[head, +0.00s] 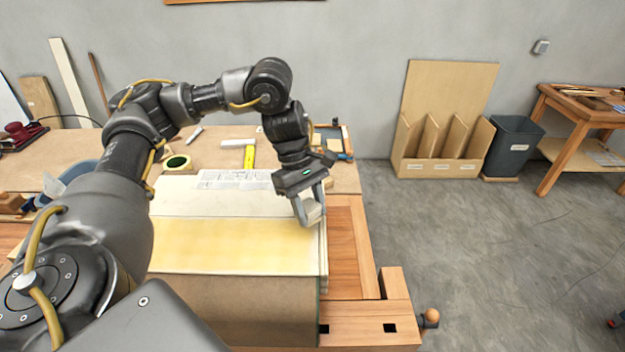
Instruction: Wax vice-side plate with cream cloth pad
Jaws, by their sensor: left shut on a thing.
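My left gripper (308,207) points down at the right end of a pale, flat plate on the workbench. It is shut on a small greyish-cream pad (311,212), which is partly hidden by the fingers. The pad is at the plate's right edge; I cannot tell whether it touches the surface. The plate has a yellowish near strip (230,246) and a paler far strip (180,203). The wooden vice (372,322) is at the bench's front right corner. My right gripper is not in view.
A newspaper sheet (235,179), a yellow-and-white item (249,156) and a round green-topped tin (177,163) lie behind the plate. A divided wooden rack (445,168), a dark bin (512,145) and a side table (572,125) stand at the right. The floor between is clear.

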